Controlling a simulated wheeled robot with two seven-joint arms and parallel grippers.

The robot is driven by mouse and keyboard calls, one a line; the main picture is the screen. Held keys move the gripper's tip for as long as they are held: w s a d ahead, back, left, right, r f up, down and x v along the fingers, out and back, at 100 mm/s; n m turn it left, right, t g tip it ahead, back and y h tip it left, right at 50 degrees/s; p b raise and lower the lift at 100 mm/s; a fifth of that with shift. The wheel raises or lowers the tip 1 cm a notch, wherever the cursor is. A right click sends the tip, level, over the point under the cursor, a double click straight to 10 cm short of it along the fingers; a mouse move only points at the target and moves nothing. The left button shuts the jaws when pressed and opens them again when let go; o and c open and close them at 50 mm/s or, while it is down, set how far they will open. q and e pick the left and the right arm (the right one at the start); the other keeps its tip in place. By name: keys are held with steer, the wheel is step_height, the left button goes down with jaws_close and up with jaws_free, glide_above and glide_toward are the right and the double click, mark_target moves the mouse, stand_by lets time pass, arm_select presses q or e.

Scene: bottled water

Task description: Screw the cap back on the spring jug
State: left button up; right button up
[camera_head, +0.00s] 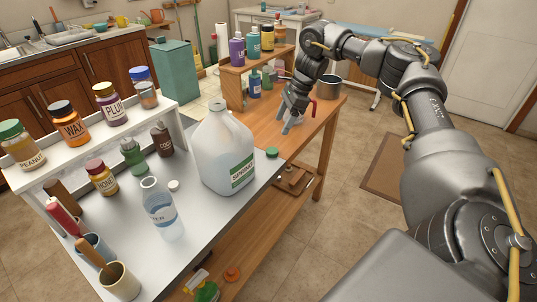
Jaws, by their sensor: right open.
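The spring jug (226,158), a large translucent jug with a green label, stands upright near the right edge of the grey tabletop. Its mouth at the top looks uncapped. A green cap (272,153) lies just right of the jug, near where the grey top meets the wooden table. My right gripper (288,126) is open and empty, pointing down over the wooden table, behind and a little right of the cap. It is apart from the cap and jug. My left gripper is not in view.
An open clear bottle (162,210) stands left of the jug, with a small white cap (173,186) beside it. A white shelf (95,148) with several jars lines the left. A wooden shelf (256,62) with bottles and a metal pot (329,87) stand behind.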

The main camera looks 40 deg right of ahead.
glide_toward(272, 150)
steer(key=shift+x, duration=0.95)
steer(key=shift+w+a+f, duration=0.2)
steer(key=shift+a+f, duration=0.05)
steer(key=shift+f, duration=0.3)
steer(key=x, duration=0.4)
steer(key=shift+s+f, duration=0.2)
steer(key=shift+a+f, duration=0.1)
steer(key=shift+f, duration=0.15)
steer(key=c, duration=0.9)
steer(key=shift+c, duration=0.7)
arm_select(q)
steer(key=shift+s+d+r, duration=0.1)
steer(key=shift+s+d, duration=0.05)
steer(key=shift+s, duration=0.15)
